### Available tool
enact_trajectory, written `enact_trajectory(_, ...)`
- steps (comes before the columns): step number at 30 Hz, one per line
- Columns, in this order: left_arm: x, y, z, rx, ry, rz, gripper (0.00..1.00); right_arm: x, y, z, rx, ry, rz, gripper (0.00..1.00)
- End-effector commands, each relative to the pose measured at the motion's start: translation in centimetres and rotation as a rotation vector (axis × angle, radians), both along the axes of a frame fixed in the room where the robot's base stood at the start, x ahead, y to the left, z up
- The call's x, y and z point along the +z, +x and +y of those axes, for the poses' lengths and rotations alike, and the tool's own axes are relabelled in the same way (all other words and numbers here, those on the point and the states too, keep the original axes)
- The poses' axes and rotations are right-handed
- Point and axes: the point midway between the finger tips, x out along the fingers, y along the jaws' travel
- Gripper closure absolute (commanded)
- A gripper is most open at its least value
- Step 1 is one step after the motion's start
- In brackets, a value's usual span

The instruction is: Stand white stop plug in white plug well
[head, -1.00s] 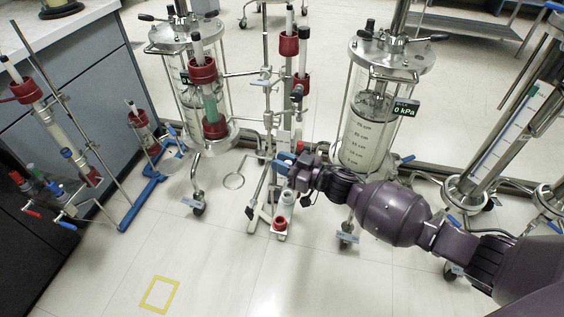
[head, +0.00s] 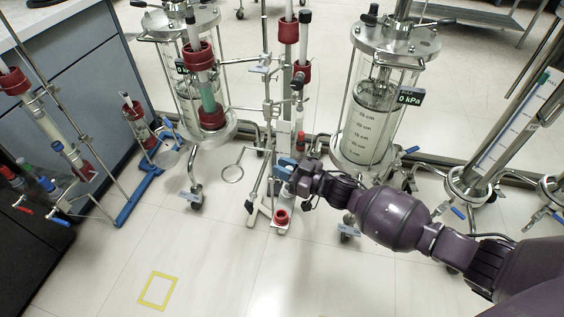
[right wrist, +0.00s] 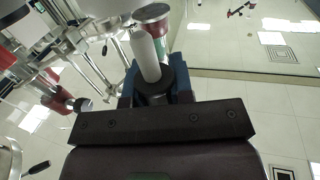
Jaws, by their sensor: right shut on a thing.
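My right gripper (head: 285,168) reaches in from the right, low in front of the central stand. Its blue fingers are shut on the white stop plug (right wrist: 148,55), which shows in the right wrist view as a white rod with a dark collar between the fingers. In the head view the plug is mostly hidden by the gripper. A small white well (head: 284,189), likely the white plug well, is on the stand's foot just below the gripper and partly hidden. I cannot tell whether plug and well touch. My left gripper is not in view.
A red cup (head: 281,217) sits on the same foot, nearer me. Red-capped columns (head: 200,85) on stands rise behind. Glass vessels on wheeled frames stand left and right (head: 365,125). A yellow floor square (head: 158,291) lies at front left, with free floor around it.

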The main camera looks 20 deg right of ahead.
Motion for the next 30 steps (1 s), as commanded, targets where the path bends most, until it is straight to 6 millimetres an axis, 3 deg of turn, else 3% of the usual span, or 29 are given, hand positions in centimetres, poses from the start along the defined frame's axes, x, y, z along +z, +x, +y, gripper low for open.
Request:
enact_trajectory(7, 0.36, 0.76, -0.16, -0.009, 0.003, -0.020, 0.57, -0.43, 0.03, -0.02, -0.001, 0.000, -0.001, 1.00)
enact_trajectory(30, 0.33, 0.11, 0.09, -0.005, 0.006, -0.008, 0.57, -0.39, 0.03, -0.03, -0.001, 0.001, -0.001, 1.00)
